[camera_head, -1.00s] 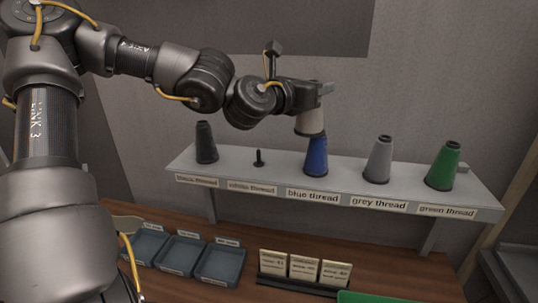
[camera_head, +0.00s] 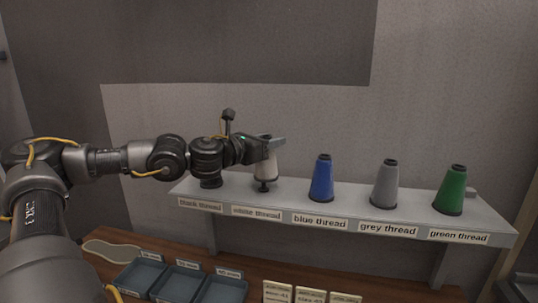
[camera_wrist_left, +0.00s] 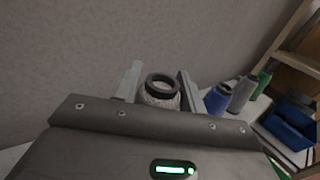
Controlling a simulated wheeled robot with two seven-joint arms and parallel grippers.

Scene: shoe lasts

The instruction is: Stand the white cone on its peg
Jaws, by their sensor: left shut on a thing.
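The white cone (camera_head: 266,163) is held by my left gripper (camera_head: 272,146) above the shelf (camera_head: 337,204). In the head view it is roughly upright over the white thread peg (camera_head: 263,187), whose dark lower part shows beneath it. Whether the peg's tip is inside the cone I cannot tell. In the left wrist view the white cone (camera_wrist_left: 161,92) shows its dark-ringed top between the two fingers. My left gripper is shut on it. My right gripper is not in view.
The black cone (camera_head: 211,182) stands left, mostly hidden behind my arm. The blue cone (camera_head: 322,179), grey cone (camera_head: 385,184) and green cone (camera_head: 451,190) stand to the right. Blue trays (camera_head: 180,283), a tan sole shape (camera_head: 111,250) and label cards lie on the bench below.

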